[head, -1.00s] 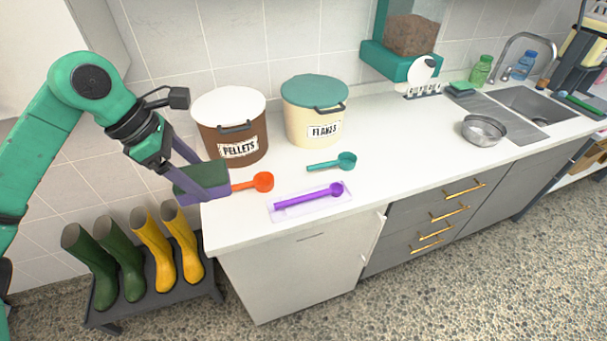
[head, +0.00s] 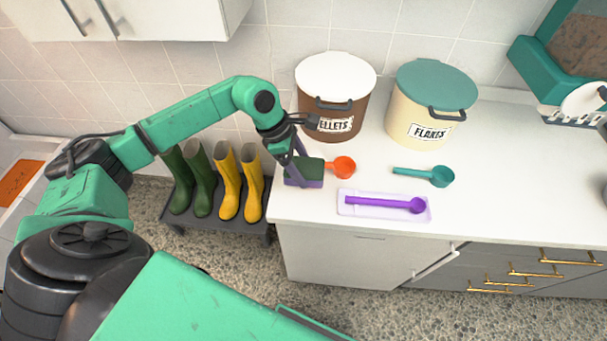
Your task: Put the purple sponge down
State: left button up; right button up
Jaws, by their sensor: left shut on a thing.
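The purple sponge (head: 313,183) has a dark green top layer. It is in my left gripper (head: 302,174), whose fingers are shut on it. It is at the left end of the white counter, close to the left edge. I cannot tell whether its underside touches the counter. The orange scoop (head: 344,167) is just right of the sponge, and part of its handle is hidden behind the sponge. My right gripper is not in view.
A purple scoop (head: 390,204) lies on a pale tray (head: 347,211) to the right. A teal scoop (head: 440,176) lies beyond it. The pellets bin (head: 343,99) and flakes bin (head: 429,100) stand behind. Boots (head: 228,184) stand on a rack below left.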

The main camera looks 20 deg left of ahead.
pick_arm(q)
notch_tip(320, 180, down, 5)
jog(key=shift+s+f+p, duration=0.15)
jog(key=shift+f+p, duration=0.05)
jog(key=shift+p, duration=0.45)
jog(key=shift+f+b, duration=0.3)
jog(key=shift+f, duration=0.05)
jog(key=o, duration=1.1)
